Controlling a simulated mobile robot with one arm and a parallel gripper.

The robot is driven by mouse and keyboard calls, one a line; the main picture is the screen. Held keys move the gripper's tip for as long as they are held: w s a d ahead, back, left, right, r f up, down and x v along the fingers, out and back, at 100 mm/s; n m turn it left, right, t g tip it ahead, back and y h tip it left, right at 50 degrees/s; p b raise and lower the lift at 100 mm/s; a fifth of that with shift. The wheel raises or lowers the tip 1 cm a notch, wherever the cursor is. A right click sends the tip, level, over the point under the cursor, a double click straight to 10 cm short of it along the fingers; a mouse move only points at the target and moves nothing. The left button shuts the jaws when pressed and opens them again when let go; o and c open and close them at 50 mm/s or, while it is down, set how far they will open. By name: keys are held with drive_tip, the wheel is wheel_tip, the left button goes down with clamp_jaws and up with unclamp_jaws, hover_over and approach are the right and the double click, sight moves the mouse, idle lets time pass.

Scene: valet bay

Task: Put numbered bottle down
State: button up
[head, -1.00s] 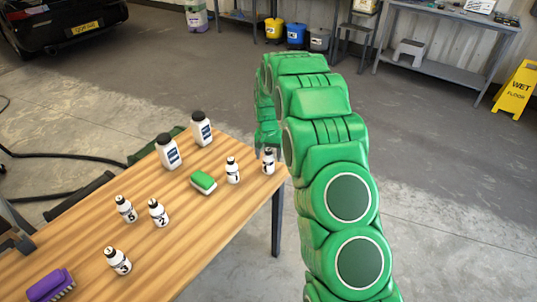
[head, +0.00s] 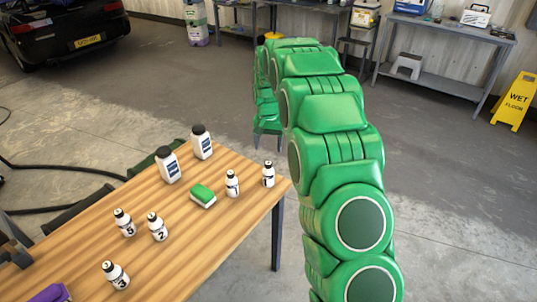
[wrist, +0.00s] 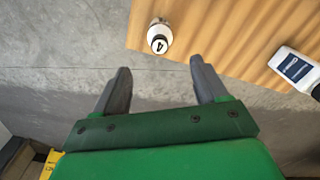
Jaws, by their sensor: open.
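Other small numbered bottles stand on the table: one marked 1 (head: 232,184), one marked 2 (head: 157,227), one marked 3 (head: 116,276) and one marked 5 (head: 124,223).
The wooden table (head: 205,240) also holds two larger white bottles (head: 167,165) (head: 202,142), a green sponge (head: 203,196) and a purple brush (head: 50,293). A yellow wet-floor sign (head: 513,102) and a grey bench (head: 440,60) stand at the right. The floor between is clear.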

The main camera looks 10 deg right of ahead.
drive_tip(key=s+d+r+n, duration=0.1)
drive_tip(key=s+r, duration=0.6)
drive_tip(key=s, duration=0.5)
drive_tip(key=s+d+r+n, duration=0.1)
drive_tip(key=s+r, duration=0.6)
drive_tip(key=s, duration=0.5)
drive_tip(key=s+n+g, duration=0.1)
drive_tip(key=s, duration=2.8)
drive_tip(key=shift+d+r+n+g, duration=0.3)
drive_tip(key=shift+d+r+g, duration=0.1)
drive_tip(key=shift+d+r, duration=0.05)
drive_tip(key=c, duration=0.3)
